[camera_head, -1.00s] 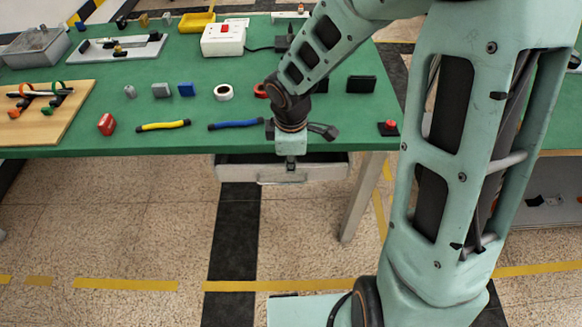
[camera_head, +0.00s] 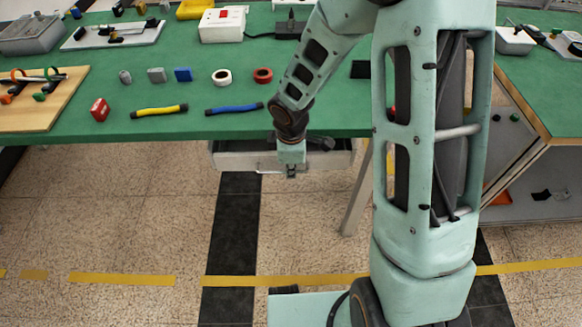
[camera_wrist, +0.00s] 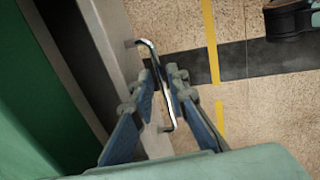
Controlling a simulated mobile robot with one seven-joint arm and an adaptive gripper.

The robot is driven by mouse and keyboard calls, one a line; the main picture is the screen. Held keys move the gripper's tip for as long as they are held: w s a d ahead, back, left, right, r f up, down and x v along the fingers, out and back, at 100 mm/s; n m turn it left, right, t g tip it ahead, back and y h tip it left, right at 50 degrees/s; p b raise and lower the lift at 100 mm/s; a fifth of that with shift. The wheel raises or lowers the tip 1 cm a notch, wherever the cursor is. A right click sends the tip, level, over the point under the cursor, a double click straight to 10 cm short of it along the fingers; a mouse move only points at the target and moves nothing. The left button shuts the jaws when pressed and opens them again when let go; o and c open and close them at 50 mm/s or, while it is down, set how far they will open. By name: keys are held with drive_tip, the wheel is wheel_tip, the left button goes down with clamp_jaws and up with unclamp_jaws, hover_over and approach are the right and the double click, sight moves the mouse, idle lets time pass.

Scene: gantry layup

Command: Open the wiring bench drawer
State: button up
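The wiring bench drawer (camera_head: 232,161) hangs under the front edge of the green bench. It stands partly out, with a strip of its dark inside showing above the grey front. My gripper (camera_head: 291,173) points down at the drawer front. In the wrist view, the metal drawer handle (camera_wrist: 152,58) runs between the two blue-padded fingertips of my gripper (camera_wrist: 162,78), which are close together and look shut on it. The grey drawer front (camera_wrist: 112,42) is to the left there. The exact finger contact is hard to see.
A bench leg (camera_head: 355,200) stands right of the drawer. The floor in front is clear, with yellow tape (camera_head: 120,279).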

clamp_jaws()
drive_tip(key=shift+s, duration=0.15)
idle(0.4)
